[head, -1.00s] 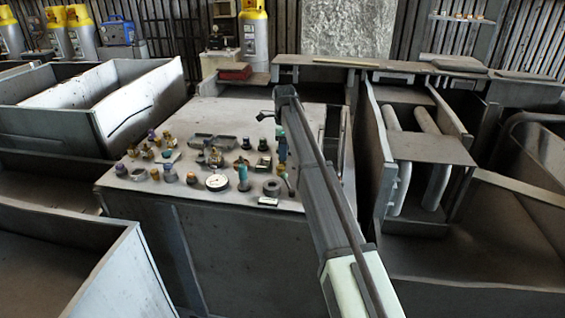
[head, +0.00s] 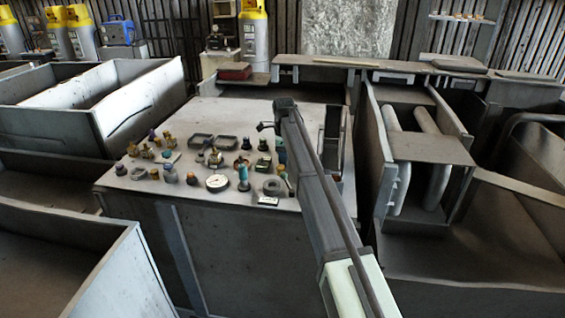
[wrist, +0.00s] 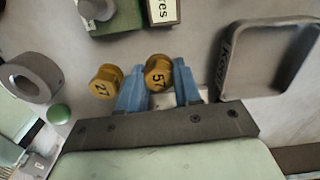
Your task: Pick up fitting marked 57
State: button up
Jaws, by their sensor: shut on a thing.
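The fitting marked 57 (wrist: 158,71), a brass-coloured round piece with dark digits on its end, sits between the two blue fingers of my gripper (wrist: 157,85) in the wrist view. The fingers are shut on it, one at each side. A similar fitting marked 27 (wrist: 106,82) lies just left of the left finger, close to it. In the head view my arm hides much of the gripper, and I cannot pick out the fitting marked 57 there.
The grey bench (head: 160,222) holds several small fittings and a round gauge (head: 217,182). In the wrist view, an open grey tray (wrist: 268,78) lies to the right, a grey ring (wrist: 34,78) to the left, and a green-based part (wrist: 110,19) with a label beyond.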

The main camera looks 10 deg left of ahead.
jog(key=c, duration=0.3)
